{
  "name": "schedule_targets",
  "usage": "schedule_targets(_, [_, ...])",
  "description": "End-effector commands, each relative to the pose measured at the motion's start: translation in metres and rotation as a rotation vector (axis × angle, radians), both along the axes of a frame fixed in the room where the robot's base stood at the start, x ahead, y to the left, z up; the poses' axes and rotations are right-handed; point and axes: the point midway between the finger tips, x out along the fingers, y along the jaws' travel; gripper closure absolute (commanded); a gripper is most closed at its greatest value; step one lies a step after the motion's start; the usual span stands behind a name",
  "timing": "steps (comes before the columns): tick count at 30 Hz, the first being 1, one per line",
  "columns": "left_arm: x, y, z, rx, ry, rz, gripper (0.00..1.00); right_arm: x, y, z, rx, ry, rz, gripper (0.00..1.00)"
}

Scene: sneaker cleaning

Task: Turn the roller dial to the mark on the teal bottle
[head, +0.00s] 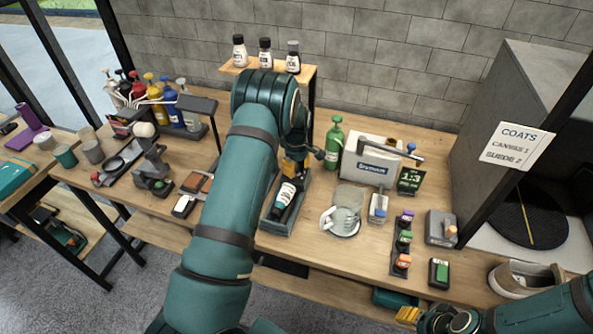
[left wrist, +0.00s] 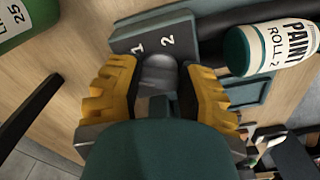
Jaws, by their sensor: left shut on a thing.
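The roller (head: 277,226) is a dark grey-green machine on the workbench. The teal bottle (head: 286,194), with a white label, lies on it. In the left wrist view the bottle's label (left wrist: 280,43) reads "PAINT" and "ROLL 2". The roller's end plate (left wrist: 185,33) carries the marks 1 and 2. A grey dial (left wrist: 158,72) sits below these marks. My left gripper (left wrist: 158,80) is shut on the dial, with a yellow finger on each side. I cannot tell which mark the dial points to. My right gripper (head: 408,314) is low at the front right; its opening is unclear.
A green pump bottle (head: 334,142) stands behind the roller, close to the left gripper. A white box (head: 366,165) is to its right. A sign (head: 516,146) reads "COATS", "CANVAS 1", "SUEDE 2". Small bottles (head: 265,52) stand on a raised shelf behind my left arm.

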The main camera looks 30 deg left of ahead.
Motion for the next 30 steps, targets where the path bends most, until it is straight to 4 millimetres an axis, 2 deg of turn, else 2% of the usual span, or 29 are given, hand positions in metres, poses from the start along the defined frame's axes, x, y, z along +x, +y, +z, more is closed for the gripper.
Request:
schedule_targets(12, [-0.003,0.0,-0.004,-0.002,0.004,-0.396,0.97,0.0,0.001,-0.024,-0.005,0.001,-0.001,0.53])
schedule_targets(30, [-0.005,0.002,-0.004,-0.004,0.005,-0.967,0.97,0.0,0.002,-0.046,-0.008,0.004,0.001,0.53])
